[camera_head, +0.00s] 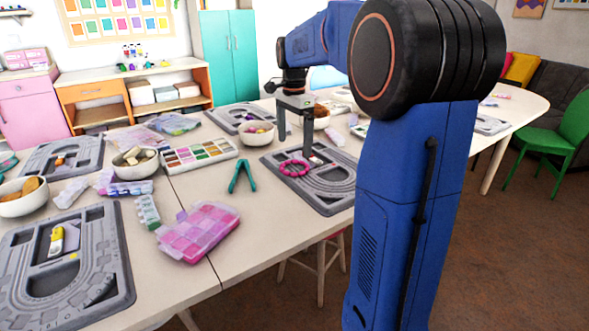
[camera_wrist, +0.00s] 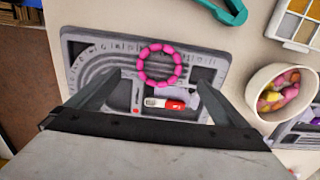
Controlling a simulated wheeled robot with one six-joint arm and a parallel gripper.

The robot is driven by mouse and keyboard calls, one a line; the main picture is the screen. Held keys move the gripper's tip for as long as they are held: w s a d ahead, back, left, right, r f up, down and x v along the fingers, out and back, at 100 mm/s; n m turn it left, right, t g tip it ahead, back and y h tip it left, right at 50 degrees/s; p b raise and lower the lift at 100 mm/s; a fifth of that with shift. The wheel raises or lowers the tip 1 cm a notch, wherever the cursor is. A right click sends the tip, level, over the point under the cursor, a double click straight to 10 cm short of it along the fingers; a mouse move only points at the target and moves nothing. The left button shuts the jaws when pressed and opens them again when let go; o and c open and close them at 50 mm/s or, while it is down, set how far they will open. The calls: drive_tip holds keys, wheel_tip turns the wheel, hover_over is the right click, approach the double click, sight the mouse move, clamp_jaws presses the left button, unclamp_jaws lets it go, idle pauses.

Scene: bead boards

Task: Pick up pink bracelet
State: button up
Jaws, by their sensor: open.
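The pink bracelet (camera_head: 294,160) is a ring of beads lying on the grey bead board (camera_head: 338,192) nearest my gripper. In the wrist view the bracelet (camera_wrist: 142,66) lies flat on the board (camera_wrist: 75,40), above and between my open fingers. My gripper (camera_head: 297,138) is open and empty over that board, and its fingers (camera_wrist: 158,85) show on both sides in the wrist view. A red and white capsule-shaped thing (camera_wrist: 165,104) lies on the board between the fingers, just below the bracelet.
Teal pliers (camera_head: 242,176) lie left of the board. A bowl of colourful beads (camera_head: 257,133) stands behind it, and shows at the right of the wrist view (camera_wrist: 256,90). A pink bead box (camera_head: 198,232) and a sectioned tray (camera_head: 200,154) are further left.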

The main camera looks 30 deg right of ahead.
sight(295, 170)
drive_tip(key=shift+d+f, duration=0.1)
drive_tip(key=shift+f, duration=3.55)
drive_tip(key=shift+c, duration=0.3)
drive_tip(key=c, duration=1.1)
wheel_tip(295, 170, up, 10)
drive_tip(key=shift+r, duration=0.1)
